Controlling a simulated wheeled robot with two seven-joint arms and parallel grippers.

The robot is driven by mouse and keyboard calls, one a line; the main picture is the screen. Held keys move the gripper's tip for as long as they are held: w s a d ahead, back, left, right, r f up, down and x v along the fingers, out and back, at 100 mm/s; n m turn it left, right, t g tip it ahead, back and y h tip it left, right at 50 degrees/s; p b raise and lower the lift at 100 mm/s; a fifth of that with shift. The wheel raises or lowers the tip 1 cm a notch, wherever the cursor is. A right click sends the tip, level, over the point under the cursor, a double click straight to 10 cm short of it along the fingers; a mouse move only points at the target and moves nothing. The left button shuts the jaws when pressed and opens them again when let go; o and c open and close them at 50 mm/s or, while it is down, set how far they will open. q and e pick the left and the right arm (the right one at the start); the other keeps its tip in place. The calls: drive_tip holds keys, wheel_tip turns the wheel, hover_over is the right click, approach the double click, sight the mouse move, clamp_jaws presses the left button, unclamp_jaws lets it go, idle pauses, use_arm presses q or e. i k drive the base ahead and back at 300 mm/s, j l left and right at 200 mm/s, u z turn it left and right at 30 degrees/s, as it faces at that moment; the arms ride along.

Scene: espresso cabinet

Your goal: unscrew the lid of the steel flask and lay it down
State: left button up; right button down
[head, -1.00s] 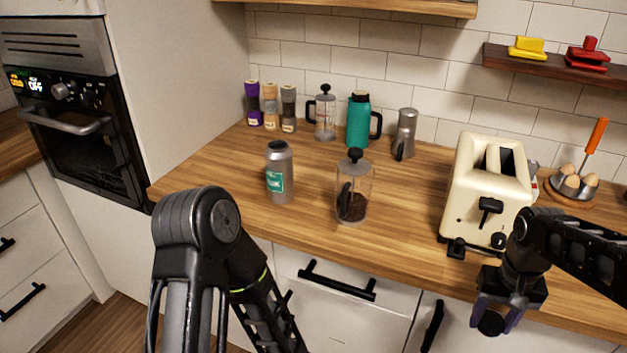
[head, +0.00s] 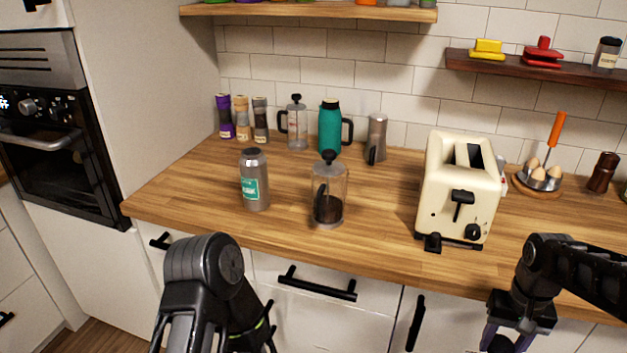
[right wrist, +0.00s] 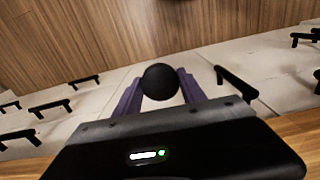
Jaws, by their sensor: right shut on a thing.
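The steel flask (head: 254,188) stands upright on the wooden counter at centre left in the head view, with a green label. Its top looks dark, and I cannot see clearly whether that is an open mouth. My right gripper (right wrist: 160,88) is shut on a round black thing, apparently the flask's lid (right wrist: 160,81), between its purple fingers. In the head view this gripper (head: 506,342) is at the bottom right, in front of the counter's front edge and well right of the flask. My left arm shows at the bottom, but its gripper is outside the view.
A coffee press (head: 329,196) stands just right of the flask. A cream toaster (head: 446,195) is farther right, near the front edge. Spice mills, a second press, a teal jug (head: 330,128) and a steel canister (head: 376,138) line the back. Counter between press and toaster is bare.

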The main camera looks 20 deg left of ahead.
sight(253, 163)
drive_tip(key=k, duration=0.55)
drive_tip(key=u, duration=1.2)
drive_tip(key=i+j+u, duration=0.1)
drive_tip(key=i+j, duration=1.1)
